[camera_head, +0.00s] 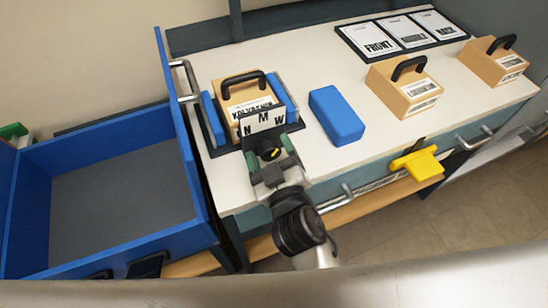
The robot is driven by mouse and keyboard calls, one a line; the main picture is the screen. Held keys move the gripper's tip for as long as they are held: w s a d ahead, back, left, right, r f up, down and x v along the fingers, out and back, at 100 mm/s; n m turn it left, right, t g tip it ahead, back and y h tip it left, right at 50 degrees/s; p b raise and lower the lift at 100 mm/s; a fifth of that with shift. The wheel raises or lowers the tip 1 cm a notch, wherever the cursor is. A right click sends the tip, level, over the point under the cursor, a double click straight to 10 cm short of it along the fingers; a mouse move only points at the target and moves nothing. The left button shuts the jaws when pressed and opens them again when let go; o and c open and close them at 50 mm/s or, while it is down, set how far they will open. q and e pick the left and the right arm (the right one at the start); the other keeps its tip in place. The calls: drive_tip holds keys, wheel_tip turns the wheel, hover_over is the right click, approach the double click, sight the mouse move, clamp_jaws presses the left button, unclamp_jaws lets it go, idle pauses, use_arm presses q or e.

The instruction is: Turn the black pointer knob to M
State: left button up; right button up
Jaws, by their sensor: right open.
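The black pointer knob (269,153) sits in front of a white dial plate (262,122) marked with black letters, of which N, M and W show. M is at the top middle. The knob has a small yellow mark, but I cannot tell which letter it points to. My right gripper (268,159) is open at the knob, with its green-padded fingers on either side of it. I cannot tell whether they touch it. The gripper hides the lower part of the dial. My left gripper is not in view.
Behind the dial, a wooden block with a black handle (243,92) stands between blue side pieces. A blue block (337,116), two more handled blocks (405,88) (494,61) and a card board (403,33) are on the white table. A blue-walled bin (110,245) stands left.

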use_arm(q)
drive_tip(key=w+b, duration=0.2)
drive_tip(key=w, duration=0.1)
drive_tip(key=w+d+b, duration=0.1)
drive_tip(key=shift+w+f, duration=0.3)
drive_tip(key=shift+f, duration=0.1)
use_arm(e)
drive_tip(key=v, duration=1)
drive_tip(key=shift+s, duration=0.35)
drive_tip(key=shift+d, duration=0.1)
drive_tip(key=shift+c, duration=0.2)
